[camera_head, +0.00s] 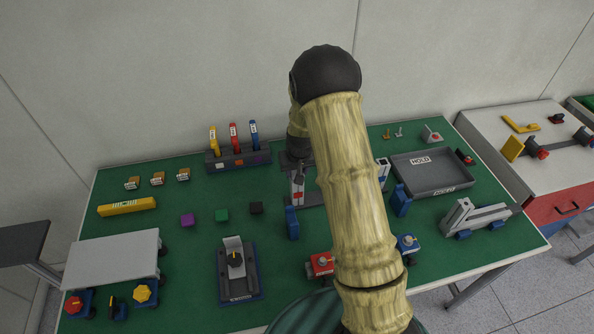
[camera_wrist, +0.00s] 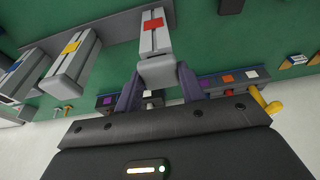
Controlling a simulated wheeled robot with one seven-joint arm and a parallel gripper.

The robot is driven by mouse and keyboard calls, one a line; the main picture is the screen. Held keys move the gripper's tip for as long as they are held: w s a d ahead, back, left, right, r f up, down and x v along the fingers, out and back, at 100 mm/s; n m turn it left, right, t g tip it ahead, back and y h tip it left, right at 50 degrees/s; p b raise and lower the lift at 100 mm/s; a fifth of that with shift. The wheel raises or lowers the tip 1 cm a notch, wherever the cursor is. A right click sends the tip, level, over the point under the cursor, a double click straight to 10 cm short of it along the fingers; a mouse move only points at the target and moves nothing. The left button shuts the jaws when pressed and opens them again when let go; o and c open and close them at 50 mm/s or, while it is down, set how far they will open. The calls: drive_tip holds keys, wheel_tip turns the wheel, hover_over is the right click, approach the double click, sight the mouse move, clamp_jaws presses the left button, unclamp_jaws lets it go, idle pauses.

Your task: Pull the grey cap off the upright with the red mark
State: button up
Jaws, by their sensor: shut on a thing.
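The upright with the red mark (camera_wrist: 153,30) is a grey slotted profile; in the head view its red mark (camera_head: 298,195) shows just below my gripper (camera_head: 299,178). In the wrist view a grey cap (camera_wrist: 158,69) sits on its end, with no clear gap to the upright. My gripper (camera_wrist: 159,85) is shut on this cap, one dark finger on each side. Two more grey uprights stand to the left in the wrist view, one with a yellow mark (camera_wrist: 72,46) and one with a blue mark (camera_wrist: 14,66). My arm hides much of the frame in the head view.
A rack with yellow, red and blue handled pieces (camera_head: 238,158) stands at the back left. A grey tray (camera_head: 432,188) lies to the right. A blue block (camera_head: 292,223) stands just in front of the red-marked upright. Small cubes (camera_head: 222,215) lie left, with bare green table around them.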

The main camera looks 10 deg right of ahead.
drive_tip(key=shift+r, duration=0.45)
drive_tip(key=shift+r+p, duration=1.25)
drive_tip(key=shift+r, duration=0.2)
